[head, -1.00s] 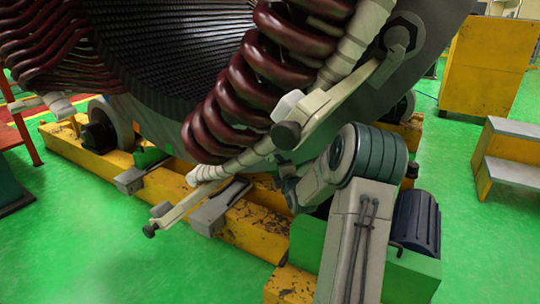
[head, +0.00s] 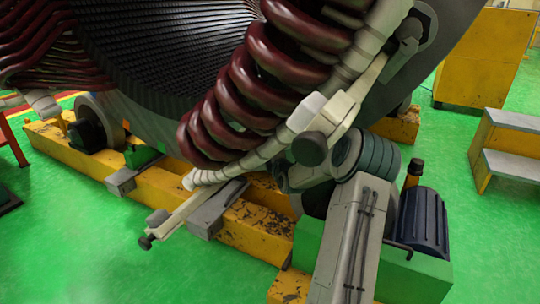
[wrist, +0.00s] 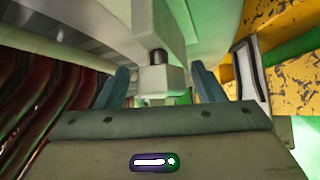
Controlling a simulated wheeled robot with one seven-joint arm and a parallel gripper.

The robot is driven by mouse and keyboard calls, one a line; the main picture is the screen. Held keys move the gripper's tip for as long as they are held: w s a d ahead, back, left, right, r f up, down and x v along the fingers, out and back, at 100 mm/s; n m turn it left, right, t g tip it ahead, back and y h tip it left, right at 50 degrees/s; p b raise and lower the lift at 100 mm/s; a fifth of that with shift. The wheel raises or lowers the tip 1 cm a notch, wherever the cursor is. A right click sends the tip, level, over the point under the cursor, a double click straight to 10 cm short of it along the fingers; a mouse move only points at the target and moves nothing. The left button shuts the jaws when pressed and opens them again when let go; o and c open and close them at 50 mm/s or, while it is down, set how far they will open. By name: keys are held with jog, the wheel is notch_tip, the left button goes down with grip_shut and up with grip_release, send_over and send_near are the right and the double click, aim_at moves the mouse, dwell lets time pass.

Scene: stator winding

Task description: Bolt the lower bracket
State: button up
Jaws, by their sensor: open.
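In the head view, a cream bracket (head: 180,218) reaches down to the lower left from the white-wrapped ring, with a dark knob-like bolt end (head: 147,241) at its tip. A second cream bracket (head: 352,95) runs along the ring higher up, with a dark round bolt end (head: 310,148) at its lower end. My gripper (wrist: 160,88) is open in the wrist view. Between and beyond its fingers are a pale block (wrist: 152,80) and a short dark bolt shank (wrist: 158,57); contact cannot be told.
A yellow base beam (head: 90,165) with grey blocks lies below. Yellow steps (head: 505,150) and a yellow cabinet (head: 480,55) stand at the right. Green floor at the lower left is clear.

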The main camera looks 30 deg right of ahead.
jog(key=c, duration=1)
jog(key=shift+o, duration=0.2)
jog(key=shift+a+f, duration=0.1)
jog(key=shift+a+m+t, duration=0.15)
jog(key=shift+m+t, duration=0.85)
jog(key=m+t+h, duration=0.1)
jog(key=m+h, duration=0.1)
jog(key=m, duration=0.1)
jog(key=m+t+h, duration=0.2)
jog(key=m, duration=0.1)
jog(key=shift+w+f, duration=0.1)
jog(key=shift+f, duration=0.05)
jog(key=m+h, duration=0.3)
jog(key=m, duration=0.1)
jog(key=m+h, duration=0.4)
jog(key=shift+w+m, duration=0.1)
jog(key=shift+m, duration=0.3)
jog(key=m+g+h, duration=0.2)
jog(key=m, duration=0.2)
jog(key=m+g+h, duration=0.3)
jog(key=m, duration=0.1)
jog(key=m+g+h, duration=0.2)
jog(key=m+h, duration=0.1)
jog(key=shift+m, duration=0.4)
jog(key=shift+m+g+h, duration=0.3)
jog(key=shift+m+g, duration=0.1)
jog(key=shift+g, duration=0.3)
